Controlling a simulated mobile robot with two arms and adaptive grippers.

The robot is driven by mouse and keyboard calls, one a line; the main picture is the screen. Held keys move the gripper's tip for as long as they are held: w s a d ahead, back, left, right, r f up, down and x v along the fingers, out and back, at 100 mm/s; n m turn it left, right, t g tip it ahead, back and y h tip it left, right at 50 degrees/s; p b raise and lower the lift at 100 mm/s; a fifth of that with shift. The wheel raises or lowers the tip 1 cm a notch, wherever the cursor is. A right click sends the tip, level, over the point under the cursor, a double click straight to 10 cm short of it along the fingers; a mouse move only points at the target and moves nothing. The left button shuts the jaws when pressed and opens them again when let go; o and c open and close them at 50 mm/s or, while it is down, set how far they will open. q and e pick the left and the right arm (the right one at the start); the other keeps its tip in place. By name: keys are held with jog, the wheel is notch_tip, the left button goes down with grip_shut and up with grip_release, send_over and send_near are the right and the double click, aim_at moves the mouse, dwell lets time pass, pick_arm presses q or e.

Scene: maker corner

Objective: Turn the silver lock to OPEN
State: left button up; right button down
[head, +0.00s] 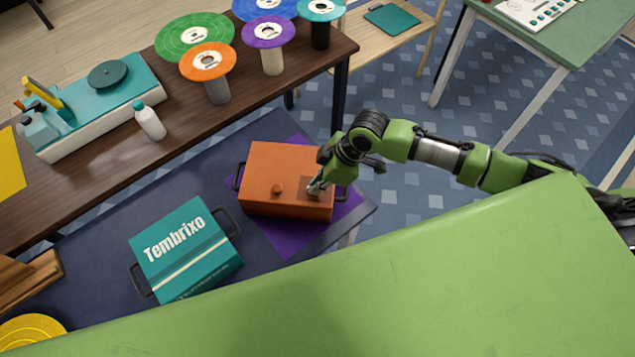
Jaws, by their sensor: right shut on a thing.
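An orange box (262,170) with dark side handles sits on a purple mat (283,238). A round orange-brown knob (277,189) is on its lid. My right gripper (315,188) reaches in from the right and points down at a darker square patch on the right part of the lid. It is shut on the silver lock there; the fingers cover nearly all of it, so its markings and turn position cannot be read. My left gripper is not in view.
A teal "Tembrixo" box (185,247) with dark handles stands to the left on the dark blue table (110,229). Behind is a brown table (190,132) with coloured discs on stands, a white bottle (149,120) and a teal-and-white machine (100,105).

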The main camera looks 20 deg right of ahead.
jog(key=shift+w+n, duration=0.1)
jog(key=shift+n, duration=0.2)
jog(key=n+g+b, duration=0.1)
jog(key=n, duration=0.1)
jog(key=shift+w+n+y, duration=0.15)
jog(key=shift+n+y, duration=0.15)
jog(key=n+g+b, duration=0.1)
jog(key=n, duration=0.1)
jog(key=n+g+b, duration=0.1)
jog(key=n+b, duration=0.1)
jog(key=n, duration=0.1)
jog(key=shift+w+f, duration=0.15)
jog(key=shift+w, duration=0.05)
jog(key=n+g+b, duration=0.1)
jog(key=n, duration=0.1)
jog(key=n+h+b, duration=0.1)
jog(key=n, duration=0.2)
jog(key=shift+w+a+g+b, duration=0.15)
jog(key=shift+g+b, duration=0.25)
jog(key=shift+a+n+g+h+b, duration=0.1)
jog(key=shift+n+g+h+b, duration=0.3)
jog(key=shift+n, duration=0.75)
jog(key=shift+n+g+h+b, duration=0.1)
jog(key=shift+n+h+b, duration=0.45)
jog(key=shift+n, duration=0.6)
jog(key=c, duration=2.2)
grip_release()
jog(key=shift+r, duration=0.2)
